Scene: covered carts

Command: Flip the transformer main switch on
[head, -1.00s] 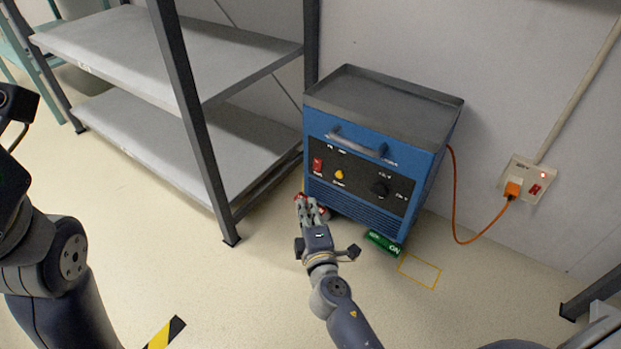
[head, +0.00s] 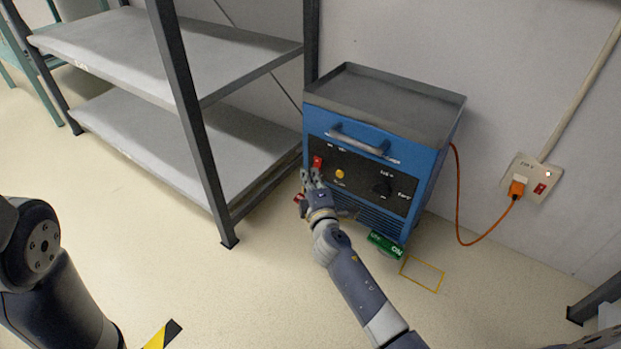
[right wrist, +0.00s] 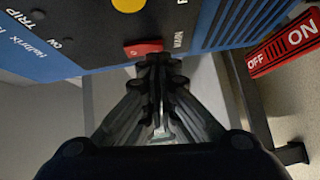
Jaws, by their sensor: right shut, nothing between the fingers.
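The blue transformer (head: 441,165) stands on the floor against the wall, with a black front panel. My right gripper (head: 312,176) is shut and empty. In the right wrist view its fingertips (right wrist: 160,62) are right at the switch's edge; contact is unclear. My left gripper is out of view; only part of that arm shows.
A yellow button (head: 340,174) and a black knob (head: 382,188) share the panel. A metal shelf (head: 190,120) stands left. An orange cable runs to the wall socket (head: 533,178).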

